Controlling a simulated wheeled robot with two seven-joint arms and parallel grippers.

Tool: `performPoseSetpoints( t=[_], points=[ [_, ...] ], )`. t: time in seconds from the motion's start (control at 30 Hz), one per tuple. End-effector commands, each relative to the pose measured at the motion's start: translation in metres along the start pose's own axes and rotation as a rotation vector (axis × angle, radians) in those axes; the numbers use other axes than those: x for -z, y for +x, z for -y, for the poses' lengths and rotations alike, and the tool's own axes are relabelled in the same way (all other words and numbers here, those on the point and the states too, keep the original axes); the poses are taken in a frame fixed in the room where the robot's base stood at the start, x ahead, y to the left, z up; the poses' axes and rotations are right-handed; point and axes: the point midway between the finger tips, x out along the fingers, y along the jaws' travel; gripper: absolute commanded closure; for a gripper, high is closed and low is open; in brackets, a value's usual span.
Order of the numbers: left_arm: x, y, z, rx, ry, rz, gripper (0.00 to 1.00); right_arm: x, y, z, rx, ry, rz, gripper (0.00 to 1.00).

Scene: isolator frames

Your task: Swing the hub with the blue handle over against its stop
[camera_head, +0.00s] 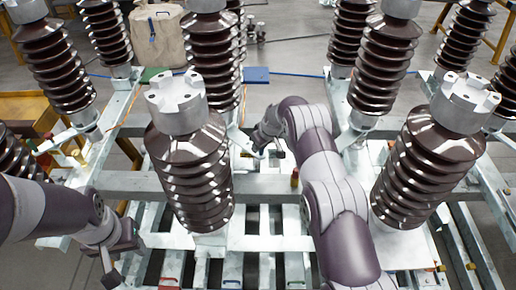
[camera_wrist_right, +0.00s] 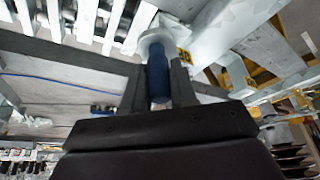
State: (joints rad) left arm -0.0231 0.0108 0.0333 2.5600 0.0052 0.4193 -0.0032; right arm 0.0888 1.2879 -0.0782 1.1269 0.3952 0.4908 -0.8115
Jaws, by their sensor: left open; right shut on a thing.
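In the right wrist view, a blue handle (camera_wrist_right: 158,75) stands between the two dark fingers of my right gripper (camera_wrist_right: 158,88), which is shut on it. A pale round hub (camera_wrist_right: 155,40) sits at the handle's far end. In the head view my right gripper (camera_head: 263,140) is beyond the front left insulator, at a pale bracket; the blue handle cannot be made out there. My left gripper (camera_head: 119,256) is open and empty at the lower left, apart from the frame's bars. The stop cannot be told apart.
Tall brown ribbed insulators (camera_head: 193,165) stand around my arms, with another close on the right (camera_head: 425,165). Pale metal beams (camera_head: 270,186) cross below. In the wrist view a yellow label (camera_wrist_right: 184,54) is beside the hub. A beige bag (camera_head: 158,38) is at the back.

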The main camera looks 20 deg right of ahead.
Motion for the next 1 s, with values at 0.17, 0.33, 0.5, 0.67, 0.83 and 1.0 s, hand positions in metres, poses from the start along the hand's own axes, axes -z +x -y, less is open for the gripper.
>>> performPoseSetpoints(
  t=[0.17,0.33,0.5,0.67,0.83,1.0],
  points=[
    [0.000,-0.001,0.000,0.000,0.000,0.000,0.52,0.002,-0.002,-0.002,-0.005,-0.001,-0.005,0.52],
    [0.000,0.000,0.000,0.000,0.000,0.000,0.52,0.002,-0.002,-0.001,-0.003,-0.001,-0.004,0.52],
    [-0.001,0.004,0.000,0.000,0.000,0.000,0.52,0.002,-0.013,-0.002,-0.004,-0.001,-0.005,0.52],
    [-0.002,0.015,0.000,0.000,0.000,0.000,0.52,0.001,-0.045,-0.002,-0.006,-0.001,-0.007,0.52],
    [-0.003,0.026,0.000,0.000,0.000,0.000,0.52,0.000,-0.086,-0.003,-0.005,-0.001,-0.007,0.52],
    [-0.004,0.032,0.000,0.000,0.000,0.000,0.52,0.001,-0.117,-0.003,-0.005,0.001,-0.007,0.52]
  ],
)
